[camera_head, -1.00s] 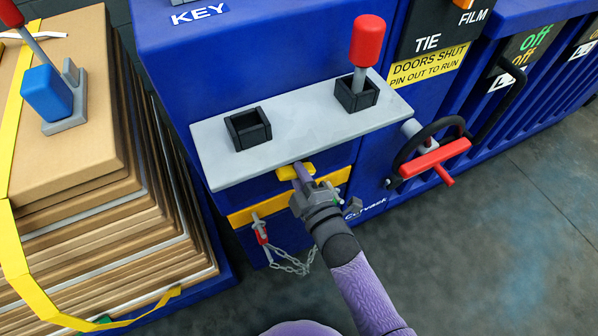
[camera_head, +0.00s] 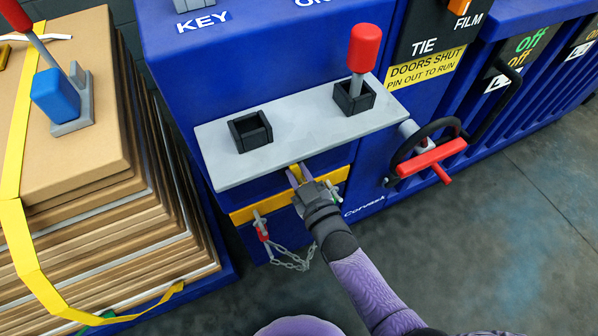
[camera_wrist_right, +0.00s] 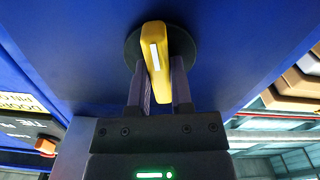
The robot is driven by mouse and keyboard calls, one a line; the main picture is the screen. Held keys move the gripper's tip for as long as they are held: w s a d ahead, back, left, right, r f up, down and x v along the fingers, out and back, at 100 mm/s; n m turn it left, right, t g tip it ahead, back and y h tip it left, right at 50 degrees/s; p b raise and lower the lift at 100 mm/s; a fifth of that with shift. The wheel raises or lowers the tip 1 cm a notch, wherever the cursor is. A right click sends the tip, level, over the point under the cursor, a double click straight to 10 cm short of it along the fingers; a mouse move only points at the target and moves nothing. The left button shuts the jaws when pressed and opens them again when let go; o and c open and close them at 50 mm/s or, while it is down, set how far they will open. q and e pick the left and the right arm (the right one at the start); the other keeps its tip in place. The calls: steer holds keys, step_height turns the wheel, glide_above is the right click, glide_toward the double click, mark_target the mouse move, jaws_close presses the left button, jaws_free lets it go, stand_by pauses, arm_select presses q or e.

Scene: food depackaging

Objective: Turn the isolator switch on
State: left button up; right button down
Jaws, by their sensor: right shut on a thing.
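The isolator switch is a yellow handle (camera_wrist_right: 155,60) with a white stripe on a round black base (camera_wrist_right: 185,42), set in a blue panel in the right wrist view. The handle stands nearly upright there, slightly tilted. My right gripper (camera_wrist_right: 158,80) is shut on it, one finger on each side. In the head view my right gripper (camera_head: 299,174) reaches just under the front edge of the grey shelf (camera_head: 300,135). Only a sliver of yellow shows between its fingers; the shelf and fingers hide the rest. My left gripper is out of view.
On the shelf stand an empty black socket (camera_head: 250,131) and a red-topped lever (camera_head: 365,48) in another socket. A pin on a chain (camera_head: 289,263) hangs below left. A red-handled wheel (camera_head: 432,158) is at right, stacked cardboard (camera_head: 100,215) at left.

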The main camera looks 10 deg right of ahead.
steer(key=shift+m, duration=1.4)
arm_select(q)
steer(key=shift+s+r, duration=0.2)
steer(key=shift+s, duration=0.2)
arm_select(e)
steer(key=shift+m, duration=0.3)
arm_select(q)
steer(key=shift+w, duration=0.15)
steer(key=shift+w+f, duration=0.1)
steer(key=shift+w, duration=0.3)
